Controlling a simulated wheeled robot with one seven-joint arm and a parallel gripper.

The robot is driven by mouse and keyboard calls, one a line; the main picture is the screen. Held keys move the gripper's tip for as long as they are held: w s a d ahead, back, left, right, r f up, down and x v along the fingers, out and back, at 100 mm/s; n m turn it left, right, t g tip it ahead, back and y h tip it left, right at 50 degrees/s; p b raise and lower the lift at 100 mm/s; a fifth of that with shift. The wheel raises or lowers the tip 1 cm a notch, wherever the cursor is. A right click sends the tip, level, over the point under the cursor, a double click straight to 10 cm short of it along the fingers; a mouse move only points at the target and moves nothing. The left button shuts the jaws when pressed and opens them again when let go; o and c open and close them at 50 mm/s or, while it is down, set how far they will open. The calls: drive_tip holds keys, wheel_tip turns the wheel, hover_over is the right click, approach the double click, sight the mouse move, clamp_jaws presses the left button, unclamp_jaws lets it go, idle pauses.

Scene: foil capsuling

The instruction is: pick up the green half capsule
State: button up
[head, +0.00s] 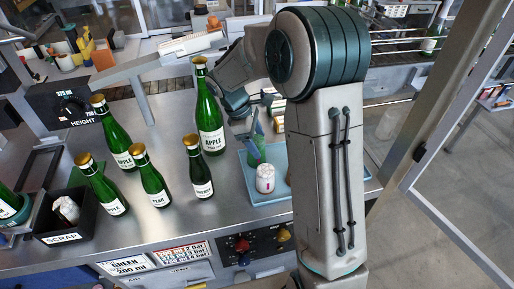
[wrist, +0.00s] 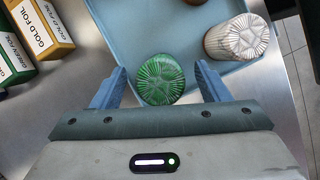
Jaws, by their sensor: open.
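The green half capsule (wrist: 160,80) shows its ribbed round end between my fingers in the wrist view. It is at the edge of the light blue tray (wrist: 140,25). In the head view the green capsule (head: 257,152) is on the tray (head: 262,197), partly hidden by my fingers. My gripper (wrist: 159,73) is open, with one blue finger on each side of the capsule and a gap at both sides. In the head view my gripper (head: 256,126) points down at the tray. I cannot tell whether the fingertips are level with the capsule.
A white capsule (wrist: 236,38) stands close by on the tray, right of the green one. Gold foil (wrist: 42,25) and green foil (wrist: 12,58) boxes lie at left. Several green bottles (head: 209,115) stand left of the tray. A black scrap bin (head: 72,232) is at far left.

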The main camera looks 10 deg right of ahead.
drive_tip(key=c, duration=0.8)
drive_tip(key=shift+o, duration=0.2)
drive_tip(key=shift+r, duration=0.1)
wheel_tip(320, 180, up, 10)
drive_tip(key=b, duration=0.1)
